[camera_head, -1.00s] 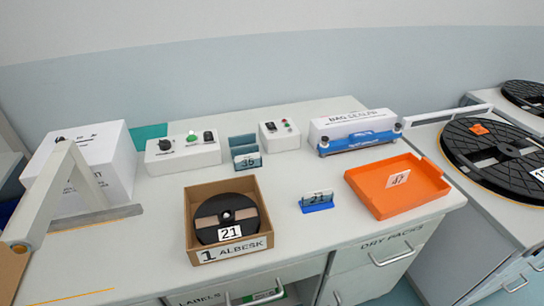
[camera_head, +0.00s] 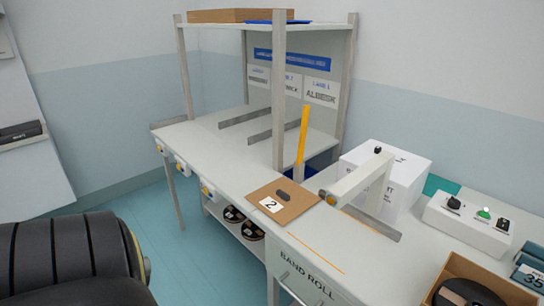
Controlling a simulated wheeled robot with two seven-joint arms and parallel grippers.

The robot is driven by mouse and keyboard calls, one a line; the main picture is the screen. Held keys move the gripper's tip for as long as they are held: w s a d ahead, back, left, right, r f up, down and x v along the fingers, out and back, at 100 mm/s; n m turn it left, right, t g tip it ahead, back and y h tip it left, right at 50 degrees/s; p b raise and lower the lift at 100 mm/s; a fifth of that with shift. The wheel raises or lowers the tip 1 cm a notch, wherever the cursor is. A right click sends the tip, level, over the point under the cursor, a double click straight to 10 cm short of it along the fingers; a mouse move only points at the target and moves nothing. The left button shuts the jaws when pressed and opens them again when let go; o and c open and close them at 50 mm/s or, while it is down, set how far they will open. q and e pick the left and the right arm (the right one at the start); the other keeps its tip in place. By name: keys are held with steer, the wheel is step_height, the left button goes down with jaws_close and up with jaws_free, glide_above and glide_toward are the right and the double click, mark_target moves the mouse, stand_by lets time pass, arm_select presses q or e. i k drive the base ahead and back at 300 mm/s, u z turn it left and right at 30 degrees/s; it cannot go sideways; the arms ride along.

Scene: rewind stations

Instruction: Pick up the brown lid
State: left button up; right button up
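Neither of my grippers is in view.
A yellow upright post (camera_head: 303,135) stands behind the lid. A shelf frame (camera_head: 278,100) rises to its left. A white box (camera_head: 405,175), a control box (camera_head: 465,222) and an open brown box (camera_head: 455,268) stand to the right. Dark reels (camera_head: 250,231) sit on a lower shelf.

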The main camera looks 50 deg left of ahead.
mark_target(283, 199)
steer(key=u, duration=0.9)
steer(key=i, duration=0.2)
steer(key=u, duration=0.75)
